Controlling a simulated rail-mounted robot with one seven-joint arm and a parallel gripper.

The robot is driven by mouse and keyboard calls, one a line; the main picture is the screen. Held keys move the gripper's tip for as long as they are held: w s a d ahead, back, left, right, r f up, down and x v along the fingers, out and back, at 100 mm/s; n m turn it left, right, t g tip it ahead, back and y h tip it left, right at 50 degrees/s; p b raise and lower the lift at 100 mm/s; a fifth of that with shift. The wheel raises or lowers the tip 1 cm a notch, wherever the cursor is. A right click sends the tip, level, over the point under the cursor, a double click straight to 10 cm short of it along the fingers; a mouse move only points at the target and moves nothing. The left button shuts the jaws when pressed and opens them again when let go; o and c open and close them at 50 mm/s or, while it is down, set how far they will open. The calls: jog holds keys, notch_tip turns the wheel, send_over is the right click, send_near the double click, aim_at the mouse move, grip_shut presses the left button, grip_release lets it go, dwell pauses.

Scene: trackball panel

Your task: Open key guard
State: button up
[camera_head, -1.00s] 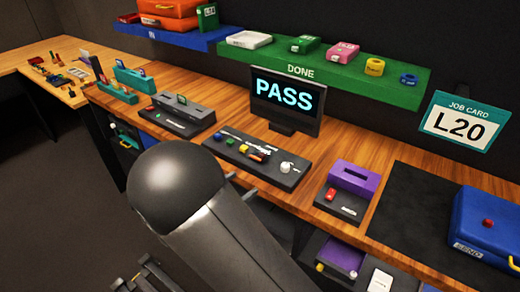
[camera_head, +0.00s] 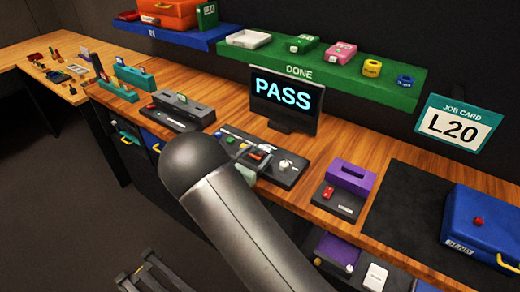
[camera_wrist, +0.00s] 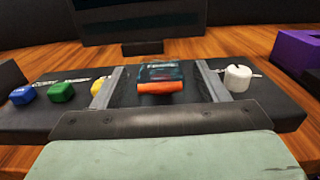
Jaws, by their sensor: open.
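The black control panel (camera_head: 292,180) lies on the wooden bench in front of the monitor. In the wrist view the key guard (camera_wrist: 165,71) is a see-through teal cover with an orange bar (camera_wrist: 160,87) along its near edge. It looks lowered, though what lies under it is hard to make out. My gripper (camera_wrist: 161,68) is open, with one grey finger on each side of the guard. Neither finger visibly touches it. In the head view my arm partly hides the panel and the guard is too small to make out clearly.
Left of the guard are blue (camera_wrist: 22,95), green (camera_wrist: 61,92) and yellow (camera_wrist: 101,88) buttons. A white knob (camera_wrist: 237,78) stands close to the right finger. The monitor (camera_head: 284,103) reading PASS stands behind, and a purple-topped box (camera_head: 350,172) to the right.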

jog(key=shift+x, duration=1.15)
jog(key=c, duration=1.4)
